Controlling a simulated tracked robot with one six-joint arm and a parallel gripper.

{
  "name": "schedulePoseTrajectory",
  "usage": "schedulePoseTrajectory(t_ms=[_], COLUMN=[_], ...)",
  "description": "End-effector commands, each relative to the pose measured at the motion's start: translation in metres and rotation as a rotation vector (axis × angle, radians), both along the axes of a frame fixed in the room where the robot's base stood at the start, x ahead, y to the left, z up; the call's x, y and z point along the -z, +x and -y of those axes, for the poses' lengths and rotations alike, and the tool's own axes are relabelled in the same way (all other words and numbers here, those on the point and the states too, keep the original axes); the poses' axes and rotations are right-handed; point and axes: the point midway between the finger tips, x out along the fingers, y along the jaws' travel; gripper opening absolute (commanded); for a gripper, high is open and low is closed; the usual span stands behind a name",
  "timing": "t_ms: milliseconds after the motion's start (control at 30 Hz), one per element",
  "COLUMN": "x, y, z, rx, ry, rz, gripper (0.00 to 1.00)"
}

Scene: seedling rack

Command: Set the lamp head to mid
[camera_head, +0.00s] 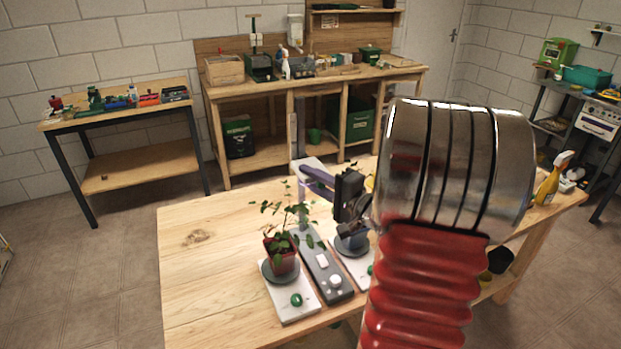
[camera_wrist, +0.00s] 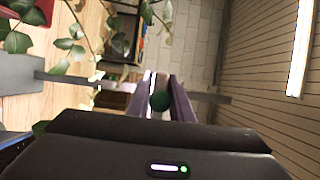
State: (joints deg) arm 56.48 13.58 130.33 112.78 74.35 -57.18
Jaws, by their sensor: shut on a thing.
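My gripper (camera_head: 308,175) reaches over the table from the right in the head view, its fingers pointing to the upper left. In the wrist view my gripper's two purple-grey fingers (camera_wrist: 160,92) are closed about a dark green round knob (camera_wrist: 159,100). A thin grey rod (camera_wrist: 210,97) runs across behind the fingers, with a wider grey piece (camera_wrist: 18,75) at its left end. In the head view a grey upright post (camera_head: 293,132) rises behind the fingers.
A leafy plant in a red-brown pot (camera_head: 281,255) stands on a white base with a green knob (camera_head: 296,299). A grey control strip (camera_head: 322,264) lies to its right. Another pot (camera_head: 352,240) is partly hidden. The wooden table (camera_head: 205,265) is clear at left. My arm blocks the right.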

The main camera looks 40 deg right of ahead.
Motion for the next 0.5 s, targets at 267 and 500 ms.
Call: schedulePoseTrajectory(t_ms=[267,500], x=[-0.001,-0.029], y=[0.000,0.000], z=[0.000,0.000], rx=[0.001,0.000], ry=[0.002,-0.003], rz=[-0.004,0.000], gripper=[0.00,0.00])
